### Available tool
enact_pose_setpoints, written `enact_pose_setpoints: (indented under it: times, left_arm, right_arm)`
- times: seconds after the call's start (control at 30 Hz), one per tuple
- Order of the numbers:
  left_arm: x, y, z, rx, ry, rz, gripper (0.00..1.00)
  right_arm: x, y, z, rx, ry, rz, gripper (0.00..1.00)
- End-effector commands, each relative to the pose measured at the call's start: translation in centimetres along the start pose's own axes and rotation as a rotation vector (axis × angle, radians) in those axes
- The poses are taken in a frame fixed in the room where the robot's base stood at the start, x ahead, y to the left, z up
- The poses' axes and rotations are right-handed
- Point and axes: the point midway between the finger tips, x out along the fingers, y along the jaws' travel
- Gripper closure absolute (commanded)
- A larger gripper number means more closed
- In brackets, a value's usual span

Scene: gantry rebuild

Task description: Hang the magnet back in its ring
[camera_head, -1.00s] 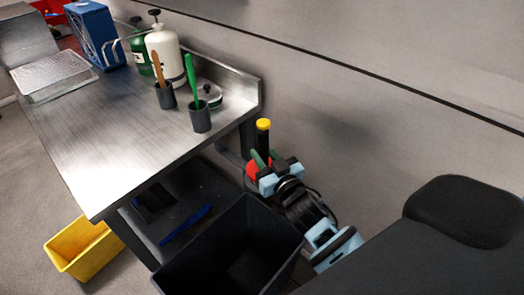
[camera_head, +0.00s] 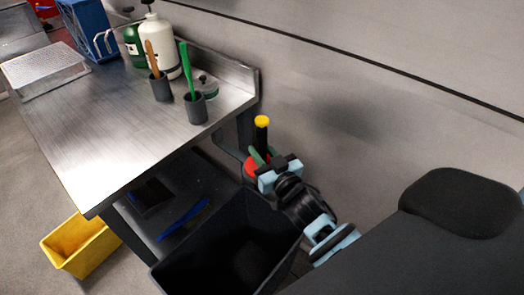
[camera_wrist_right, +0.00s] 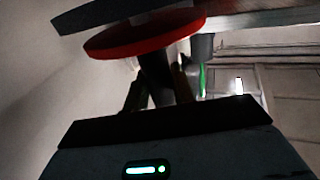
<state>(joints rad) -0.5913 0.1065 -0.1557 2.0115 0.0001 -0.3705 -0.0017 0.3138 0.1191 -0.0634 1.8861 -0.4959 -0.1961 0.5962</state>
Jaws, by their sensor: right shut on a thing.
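The magnet has a black handle (camera_head: 262,136) with a yellow cap and a red disc (camera_head: 252,172) lower down. It stands roughly upright beside the bench's right end. My right gripper (camera_head: 262,158) is shut on the handle; in the right wrist view its fingers (camera_wrist_right: 158,92) close around the dark shaft near the red disc (camera_wrist_right: 145,35). A dark bracket (camera_head: 228,143), probably the ring, reaches out from the bench end towards the magnet. A dark flat piece (camera_wrist_right: 110,14) lies close to the disc's far side; I cannot tell whether they touch. My left gripper is out of view.
The steel bench (camera_head: 120,130) holds two dark cups with brushes, bottles and a blue rack (camera_head: 85,28). A black bin (camera_head: 215,235) stands open just below my right gripper. A yellow bin (camera_head: 80,250) is at left. The wall is close behind.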

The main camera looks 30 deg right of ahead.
Motion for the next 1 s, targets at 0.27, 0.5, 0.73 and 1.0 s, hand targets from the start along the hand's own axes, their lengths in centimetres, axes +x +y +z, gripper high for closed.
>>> enact_pose_setpoints:
  times: [0.27,0.5,0.73,1.0]
  left_arm:
    - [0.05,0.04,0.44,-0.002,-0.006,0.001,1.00]
    - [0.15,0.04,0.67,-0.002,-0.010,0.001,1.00]
    - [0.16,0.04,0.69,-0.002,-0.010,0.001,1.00]
    - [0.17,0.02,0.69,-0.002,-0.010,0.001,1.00]
  right_arm:
    - [0.01,-0.03,0.35,0.001,0.003,-0.001,1.00]
    - [0.00,-0.03,0.71,0.001,0.004,-0.001,1.00]
    - [0.00,-0.02,0.73,0.001,0.005,-0.001,1.00]
    - [-0.01,0.00,0.81,0.000,0.003,0.000,0.49]
